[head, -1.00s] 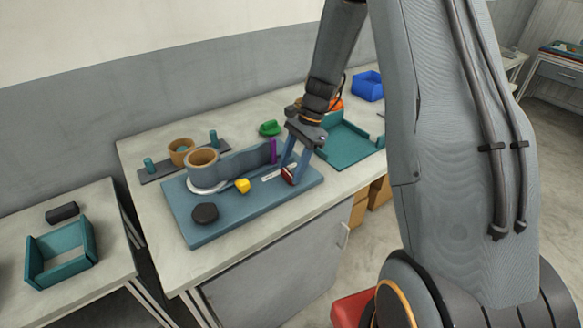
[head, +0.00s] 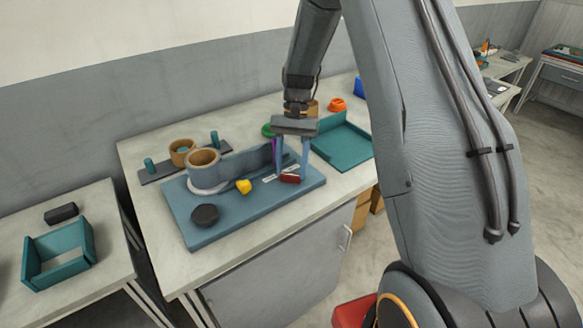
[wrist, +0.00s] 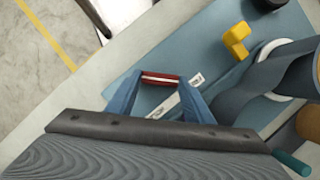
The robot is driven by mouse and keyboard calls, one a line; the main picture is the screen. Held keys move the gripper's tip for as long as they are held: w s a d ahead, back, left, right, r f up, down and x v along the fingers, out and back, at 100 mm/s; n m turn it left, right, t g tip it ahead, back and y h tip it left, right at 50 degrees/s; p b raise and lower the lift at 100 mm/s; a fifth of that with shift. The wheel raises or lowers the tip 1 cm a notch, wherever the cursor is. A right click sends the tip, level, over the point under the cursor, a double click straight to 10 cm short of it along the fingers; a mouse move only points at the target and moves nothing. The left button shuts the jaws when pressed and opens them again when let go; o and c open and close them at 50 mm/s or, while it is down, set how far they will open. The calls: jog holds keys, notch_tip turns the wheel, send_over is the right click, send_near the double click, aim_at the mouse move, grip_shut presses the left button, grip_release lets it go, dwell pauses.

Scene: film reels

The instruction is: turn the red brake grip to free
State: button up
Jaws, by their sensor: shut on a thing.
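The red brake grip (head: 290,178) sits near the right end of the blue board (head: 215,228), beside a white label strip (head: 283,171). My gripper (head: 291,175) points down over it with a finger at each end of the grip. In the wrist view the red grip (wrist: 161,79) lies between the two blue fingertips (wrist: 160,80), and the label (wrist: 175,95) shows just behind it. The gripper is shut on the grip. The label's writing is too small to read.
A teal tray (head: 342,150) stands to the right. The board's front edge is clear.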

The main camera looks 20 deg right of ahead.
jog(key=shift+n, duration=0.3)
dwell(0.4)
jog(key=o, duration=1)
jog(key=shift+o, duration=0.2)
jog(key=b+v, duration=0.2)
jog(key=v, duration=0.5)
jog(key=shift+w+r, duration=0.15)
jog(key=shift+r, duration=0.2)
jog(key=s+a+f+n+t+h, duration=0.1)
jog(key=s+n+t, duration=0.4)
jog(key=s, duration=1.6)
jog(key=shift+s+a+h, duration=0.25)
jog(key=shift+a+h, duration=0.15)
jog(key=shift+h, duration=0.2)
